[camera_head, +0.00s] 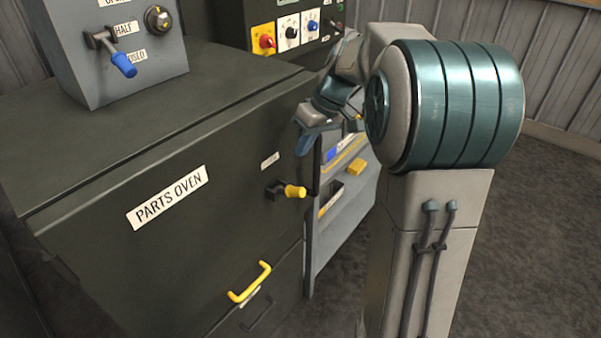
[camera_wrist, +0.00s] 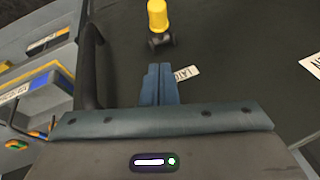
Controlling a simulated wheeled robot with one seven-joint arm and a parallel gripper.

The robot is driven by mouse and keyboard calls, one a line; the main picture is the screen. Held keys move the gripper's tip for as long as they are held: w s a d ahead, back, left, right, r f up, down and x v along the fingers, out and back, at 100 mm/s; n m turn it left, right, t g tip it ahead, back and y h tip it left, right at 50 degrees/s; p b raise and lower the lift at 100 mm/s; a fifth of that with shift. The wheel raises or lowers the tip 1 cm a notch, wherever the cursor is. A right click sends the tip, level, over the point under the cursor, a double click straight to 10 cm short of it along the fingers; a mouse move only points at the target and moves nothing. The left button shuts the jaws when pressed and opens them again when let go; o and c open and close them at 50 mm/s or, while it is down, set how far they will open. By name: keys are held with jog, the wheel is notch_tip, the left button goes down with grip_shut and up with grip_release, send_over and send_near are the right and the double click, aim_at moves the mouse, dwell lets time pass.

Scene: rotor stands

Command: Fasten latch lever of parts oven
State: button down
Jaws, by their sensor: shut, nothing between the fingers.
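The parts oven (camera_head: 150,240) is a dark cabinet with a "PARTS OVEN" label on its front. Its latch lever has a yellow knob (camera_head: 295,191) on a dark pivot near the right edge of the front, and it points right. In the wrist view the yellow knob (camera_wrist: 157,15) is at the top, beyond my fingertips. My gripper (camera_head: 304,150) is above the lever, near the oven's upper right corner, apart from the knob. In the wrist view my gripper (camera_wrist: 160,68) has its blue fingers together and empty. A small label partly hidden by the fingers reads "LATC".
A yellow handle (camera_head: 250,282) is low on the oven front. A grey box with a blue-tipped lever (camera_head: 123,64) stands on top. A panel with coloured knobs (camera_head: 290,32) is behind. A grey unit with shelves (camera_head: 345,195) stands right of the oven, close to my arm.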

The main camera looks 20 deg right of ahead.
aim_at(289, 192)
notch_tip(289, 192, down, 7)
jog(key=s+a+p, duration=0.1)
jog(key=shift+s+a+f, duration=0.15)
jog(key=shift+s+a, duration=0.1)
jog(key=shift+s, duration=0.05)
jog(key=shift+f+b, duration=0.2)
jog(key=shift+b, duration=0.1)
